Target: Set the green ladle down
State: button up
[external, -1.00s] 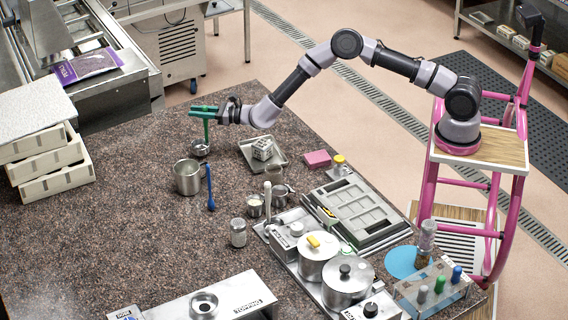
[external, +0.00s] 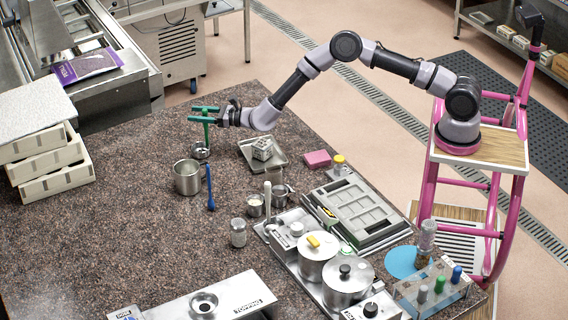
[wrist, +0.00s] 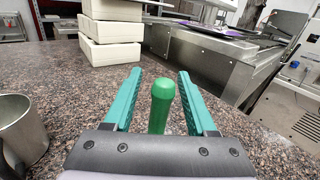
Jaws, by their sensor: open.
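The green ladle (external: 206,132) stands upright at the far side of the stone counter, its metal bowl down and seemingly on the surface. My gripper (external: 205,114) is at the top of its handle, with the fingers apart. In the wrist view the green handle (wrist: 160,105) rises between the two teal fingers, with a visible gap on each side. The ladle's bowl is hidden in that view.
A steel pot (external: 187,178) with a blue-handled utensil (external: 210,190) beside it stands just nearer than the ladle. White crates (external: 50,162) are stacked at the left. Counter left of the ladle is clear.

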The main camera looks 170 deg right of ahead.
jog(key=s+a, duration=0.1)
jog(key=a, duration=1.1)
